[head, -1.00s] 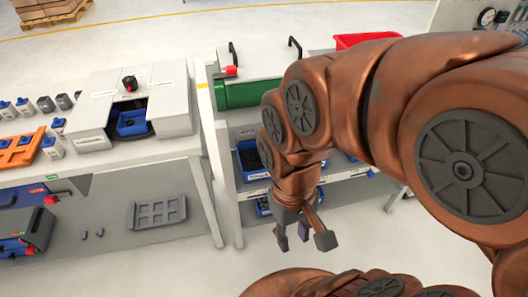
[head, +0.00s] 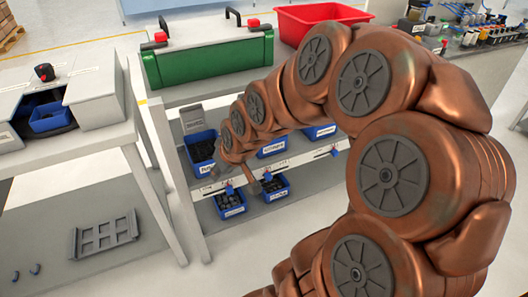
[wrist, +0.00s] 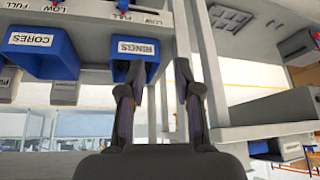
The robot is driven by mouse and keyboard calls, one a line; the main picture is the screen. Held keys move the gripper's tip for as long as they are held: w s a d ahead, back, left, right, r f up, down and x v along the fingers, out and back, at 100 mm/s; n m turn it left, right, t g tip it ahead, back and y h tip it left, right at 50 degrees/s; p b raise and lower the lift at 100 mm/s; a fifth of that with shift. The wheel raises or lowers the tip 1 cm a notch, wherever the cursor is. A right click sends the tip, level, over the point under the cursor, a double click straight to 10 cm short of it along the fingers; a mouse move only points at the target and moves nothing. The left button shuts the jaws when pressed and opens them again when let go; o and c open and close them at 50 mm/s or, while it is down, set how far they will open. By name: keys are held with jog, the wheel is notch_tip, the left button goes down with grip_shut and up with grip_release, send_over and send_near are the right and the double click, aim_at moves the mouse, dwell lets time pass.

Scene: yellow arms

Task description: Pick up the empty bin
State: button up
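Several blue bins stand on the shelves of the rack. A blue bin (head: 201,150) at the left of the upper shelf shows dark contents. Two more upper bins are a middle one (head: 272,148) and a right one (head: 321,132); I cannot tell whether either is empty. The lower bins (head: 230,206) (head: 276,189) hold dark parts. In the wrist view a bin labelled CORES (wrist: 38,50) and one labelled RINGS (wrist: 134,52) show; their insides are hidden. My gripper (wrist: 160,76) has its fingers apart with nothing between them. In the head view my gripper (head: 249,183) is in front of the shelves.
A green case (head: 208,60) and a red bin (head: 312,18) stand on the rack's top. A white bench (head: 70,148) with a small blue bin (head: 50,116) is at left. A grey frame (head: 104,234) lies on its lower shelf. Floor in front of the rack is clear.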

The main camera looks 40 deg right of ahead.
jog(key=w+d+f+m+t+h+b, duration=0.1)
jog(key=w+d+f+t+b, duration=0.1)
jog(key=d, duration=0.5)
jog(key=w+d+f+m+t+h+b, duration=0.1)
jog(key=w+d+f+t+h+b, duration=0.1)
jog(key=d, duration=0.6)
jog(key=w+d+f+m+t+h+b, duration=0.1)
jog(key=w+d+f+t+b, duration=0.2)
jog(key=d, duration=0.4)
notch_tip(320, 180, down, 2)
jog(key=shift+w+d+f+t+h+b, duration=0.1)
jog(key=shift+w+d+t+h+b, duration=0.1)
jog(key=shift+w+t+h+b, duration=0.35)
jog(key=shift+w+f+p, duration=0.15)
jog(key=shift+w+p, duration=0.2)
jog(key=shift+p, duration=0.3)
jog(key=x, duration=0.3)
jog(key=shift+f+b, duration=0.2)
jog(key=shift+b, duration=0.2)
jog(key=shift+w+d+f, duration=0.2)
jog(key=shift+w, duration=0.3)
jog(key=shift+f+b+x, duration=0.15)
jog(key=shift+b+x, duration=0.05)
jog(key=shift+x, duration=0.65)
jog(key=shift+f+b+x, duration=0.15)
jog(key=shift+b+x, duration=0.05)
jog(key=shift+x, duration=1.6)
